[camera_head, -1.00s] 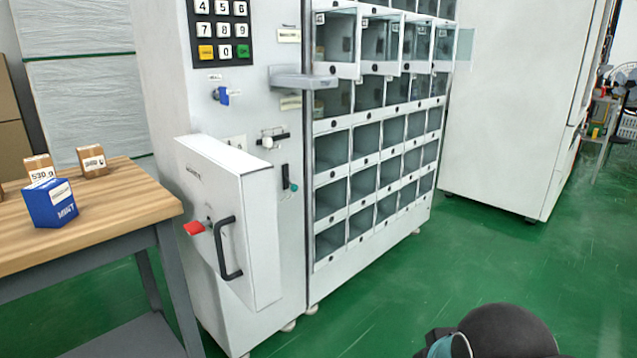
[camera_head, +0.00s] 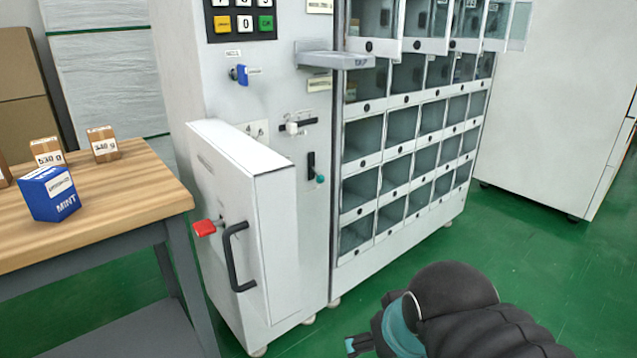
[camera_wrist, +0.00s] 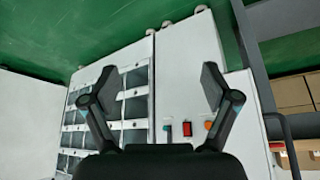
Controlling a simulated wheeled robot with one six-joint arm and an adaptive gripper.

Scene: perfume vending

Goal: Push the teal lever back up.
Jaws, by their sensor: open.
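The teal lever (camera_head: 320,179) is a small round teal knob at a dark upright slot on the white machine's front panel, right of the swung-out white door. The knob sits near the slot's lower end. My gripper (camera_wrist: 158,85) is open and empty in the wrist view, its two dark fingers spread wide in front of the machine. In the head view only part of it shows at the bottom edge, below and right of the lever and well apart from it. In the upside-down wrist view, a small dark teal spot between the fingers may be the lever; I cannot be sure.
The white door (camera_head: 248,210) with a black handle and red latch (camera_head: 204,228) juts out left of the lever. A grey shelf (camera_head: 335,58) sticks out above. A wooden table (camera_head: 130,205) with boxes stands at left. Green floor (camera_head: 540,270) is free at right.

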